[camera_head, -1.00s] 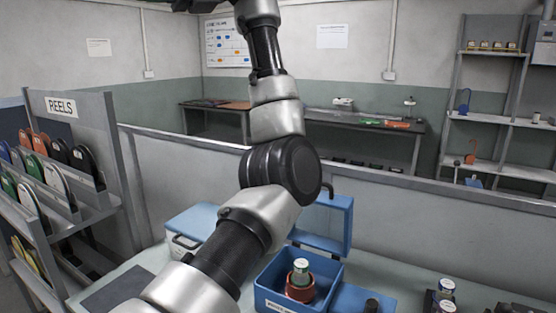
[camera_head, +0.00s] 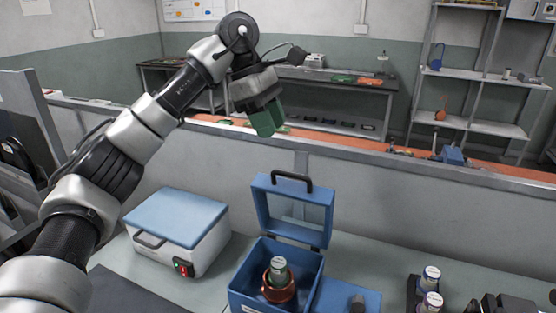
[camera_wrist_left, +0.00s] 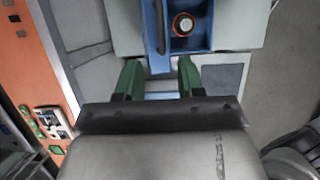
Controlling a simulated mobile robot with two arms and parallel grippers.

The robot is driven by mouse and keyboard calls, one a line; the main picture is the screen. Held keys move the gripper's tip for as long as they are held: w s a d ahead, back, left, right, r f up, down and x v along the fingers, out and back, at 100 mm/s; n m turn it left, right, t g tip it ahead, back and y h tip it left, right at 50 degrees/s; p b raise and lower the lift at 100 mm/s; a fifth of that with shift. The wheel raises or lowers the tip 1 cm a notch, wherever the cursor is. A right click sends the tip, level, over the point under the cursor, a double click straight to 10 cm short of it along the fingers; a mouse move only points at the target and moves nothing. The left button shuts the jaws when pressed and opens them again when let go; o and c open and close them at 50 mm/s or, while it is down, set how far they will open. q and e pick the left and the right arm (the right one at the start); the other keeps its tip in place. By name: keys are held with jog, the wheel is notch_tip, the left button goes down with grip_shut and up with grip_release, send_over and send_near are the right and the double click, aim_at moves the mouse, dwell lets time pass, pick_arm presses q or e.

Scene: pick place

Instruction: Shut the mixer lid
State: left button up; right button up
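The mixer appears as a blue open box (camera_head: 240,283) on the bench. Its blue lid (camera_head: 318,213) stands upright at the back edge, open, with a black handle (camera_head: 292,180) on top. Inside sits a reddish-brown pot holding a jar with a white cap (camera_head: 278,264). My left gripper (camera_head: 267,122) is high above and behind the lid, apart from it, its green fingers pointing down. In the left wrist view its fingers (camera_wrist_left: 159,72) are spread with nothing between them, and the blue box (camera_wrist_left: 197,43) with the jar lies beyond. My right gripper is not in view.
A white case with a blue top (camera_head: 178,217) and a red switch stands left of the mixer. A blue plate (camera_head: 340,298) lies to its right, then white-capped jars (camera_head: 430,276) in a dark holder. A grey partition (camera_head: 400,215) runs behind the bench.

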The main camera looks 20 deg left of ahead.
pick_arm(q)
jog(key=x, duration=0.5)
jog(key=p+x, duration=0.1)
jog(key=x, duration=0.4)
jog(key=shift+s+d+r, duration=0.1)
jog(key=shift+d, duration=0.15)
grip_shut()
